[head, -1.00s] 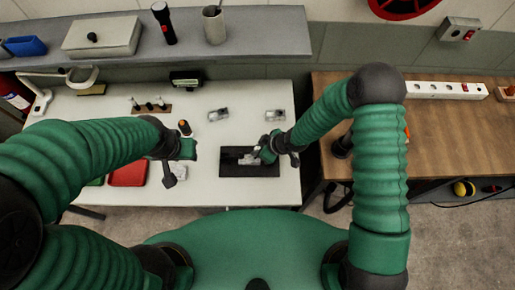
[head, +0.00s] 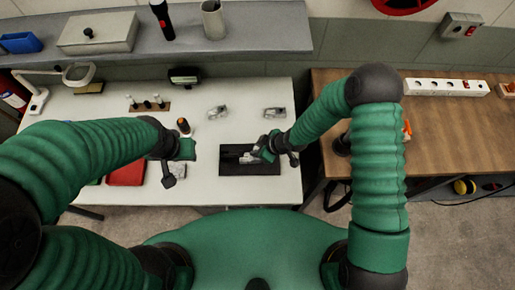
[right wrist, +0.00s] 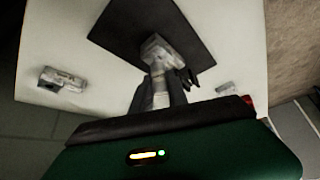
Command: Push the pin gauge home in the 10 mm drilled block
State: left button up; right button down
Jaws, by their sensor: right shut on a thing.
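A pale metal drilled block (right wrist: 158,52) lies on the black mat (right wrist: 118,32) in the right wrist view. In the head view the block (head: 247,158) is small and partly hidden by my right gripper (head: 264,150). In the right wrist view my right gripper (right wrist: 160,92) is shut on a light cylindrical piece, which looks like the pin gauge (right wrist: 160,90). The pin points at the block; I cannot tell how deep it sits. My left gripper (head: 175,168) hangs over the bench left of the mat, its jaws too small to judge.
Two more metal blocks stand behind the mat, at left (head: 217,112) and right (head: 274,113). A red tray (head: 126,173) lies by my left arm. Bare white bench surrounds the mat.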

jog(key=shift+a+f+b, duration=0.15)
jog(key=shift+f+b, duration=0.15)
jog(key=shift+f, duration=0.05)
jog(key=shift+f, duration=0.35)
jog(key=c, duration=1.2)
grip_release()
jog(key=p+v, duration=0.2)
jog(key=shift+r, duration=0.4)
jog(key=shift+d+p+v, duration=0.25)
jog(key=shift+p+v, duration=0.55)
jog(key=shift+v, duration=0.45)
jog(key=shift+f, duration=0.15)
